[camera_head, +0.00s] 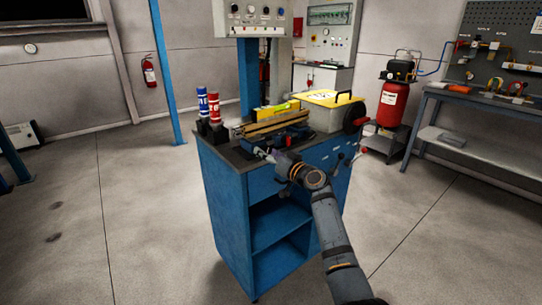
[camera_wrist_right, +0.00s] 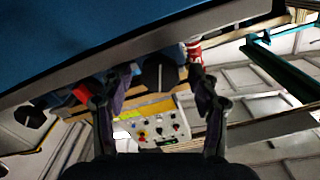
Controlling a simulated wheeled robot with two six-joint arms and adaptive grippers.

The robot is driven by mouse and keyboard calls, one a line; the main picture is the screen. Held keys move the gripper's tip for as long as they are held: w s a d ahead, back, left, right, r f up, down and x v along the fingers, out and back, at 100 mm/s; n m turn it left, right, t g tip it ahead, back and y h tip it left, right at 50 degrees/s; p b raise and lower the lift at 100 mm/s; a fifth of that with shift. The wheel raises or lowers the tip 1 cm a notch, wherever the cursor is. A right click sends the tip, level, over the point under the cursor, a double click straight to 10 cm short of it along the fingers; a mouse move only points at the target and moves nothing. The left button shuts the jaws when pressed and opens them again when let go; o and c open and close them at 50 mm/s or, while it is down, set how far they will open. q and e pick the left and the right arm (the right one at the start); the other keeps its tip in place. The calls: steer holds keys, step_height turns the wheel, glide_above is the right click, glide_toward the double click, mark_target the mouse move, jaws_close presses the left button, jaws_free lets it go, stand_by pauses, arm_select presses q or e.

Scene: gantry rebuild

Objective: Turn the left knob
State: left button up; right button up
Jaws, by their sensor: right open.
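A pale control panel (camera_head: 250,16) hangs above the blue post at the top of the head view, cut off by the frame edge. It carries a row of small dark controls; the leftmost one (camera_head: 235,8) looks like a round knob, but it is too small to read its setting. In the right wrist view the panel (camera_wrist_right: 150,128) shows small coloured buttons and dark knobs between my fingers, well beyond them. My right gripper (camera_head: 267,155) is open and empty at the bench's near edge, far from the panel. My left gripper is not in view.
A blue bench (camera_head: 222,200) stands between me and the panel. On it are blue (camera_head: 203,102) and red (camera_head: 214,107) bottles, a grey box with a yellow lid (camera_head: 318,98) and a vise with bars. A red compressor (camera_head: 391,103) stands right. Floor is clear at left.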

steer(key=v, duration=1.2)
